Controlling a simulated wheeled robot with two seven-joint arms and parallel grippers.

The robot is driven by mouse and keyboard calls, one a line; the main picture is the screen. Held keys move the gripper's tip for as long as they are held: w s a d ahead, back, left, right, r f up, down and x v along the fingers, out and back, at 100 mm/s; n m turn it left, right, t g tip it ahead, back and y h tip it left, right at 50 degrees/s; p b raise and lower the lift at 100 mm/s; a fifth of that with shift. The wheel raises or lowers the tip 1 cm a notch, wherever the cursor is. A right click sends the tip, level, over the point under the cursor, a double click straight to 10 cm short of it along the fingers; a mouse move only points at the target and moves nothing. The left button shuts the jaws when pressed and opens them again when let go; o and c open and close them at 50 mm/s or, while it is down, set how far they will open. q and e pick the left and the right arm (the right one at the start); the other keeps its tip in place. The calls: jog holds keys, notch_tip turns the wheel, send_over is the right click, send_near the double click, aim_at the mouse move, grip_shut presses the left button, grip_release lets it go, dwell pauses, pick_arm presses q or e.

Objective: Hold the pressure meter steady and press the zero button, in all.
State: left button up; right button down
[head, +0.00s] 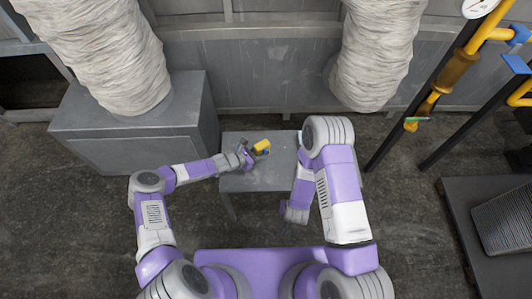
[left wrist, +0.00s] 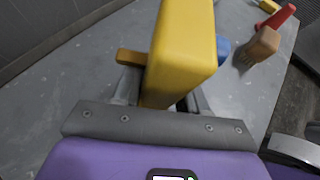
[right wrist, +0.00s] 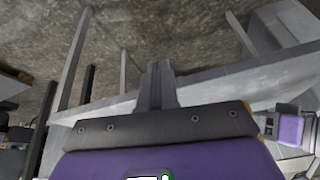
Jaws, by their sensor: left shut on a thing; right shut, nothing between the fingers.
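The pressure meter is a yellow block-shaped device (head: 261,146) above the grey table in the head view. It fills the upper middle of the left wrist view (left wrist: 182,50). My left gripper (head: 247,156) is shut on it, with one finger on each side. The meter's face and zero button cannot be made out. My right gripper (right wrist: 155,85) is shut and empty. In the right wrist view its fingertips are in front of the table's edge and legs; in the head view the right hand hangs low at the table's front right side, apart from the meter.
The grey table (head: 270,180) is mostly bare. A red-handled tool (left wrist: 277,22) with a brown block-like end lies on it, with a small yellow item (left wrist: 268,6) beyond. A grey box and wrapped columns stand behind; yellow pipes (head: 455,70) stand at right.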

aim_at(265, 152)
jog(key=w+r+n+t+h, duration=0.1)
jog(key=w+t, duration=0.1)
jog(key=t, duration=0.1)
jog(key=w+a+r+n+t+h, duration=0.1)
jog(key=w+n+t, duration=0.1)
jog(key=w+t, duration=0.1)
jog(key=w+a+r+n+t, duration=0.1)
jog(key=w+r+t, duration=0.1)
jog(key=w+t, duration=0.1)
jog(key=shift+w+a+r+n+t+h, duration=0.1)
jog(key=shift+w+n+t+h, duration=0.1)
jog(key=shift+n+t+h, duration=0.15)
jog(key=shift+w+a+r+n+t, duration=0.1)
jog(key=shift+a+r+n+t, duration=0.15)
jog(key=shift+a+r+t, duration=0.25)
jog(key=shift+d, duration=0.1)
jog(key=shift+w, duration=0.1)
jog(key=shift+w+a+r, duration=0.1)
jog(key=shift+w+a, duration=0.65)
jog(key=shift+w, duration=0.45)
jog(key=shift+w+a+r, duration=0.15)
jog(key=shift+w+a, duration=0.65)
jog(key=shift+w, duration=0.45)
jog(key=shift+w+a+r, duration=0.1)
jog(key=shift+w+a, duration=0.65)
jog(key=shift+w, duration=0.45)
jog(key=shift+w+a, duration=0.25)
jog(key=shift+w, duration=0.1)
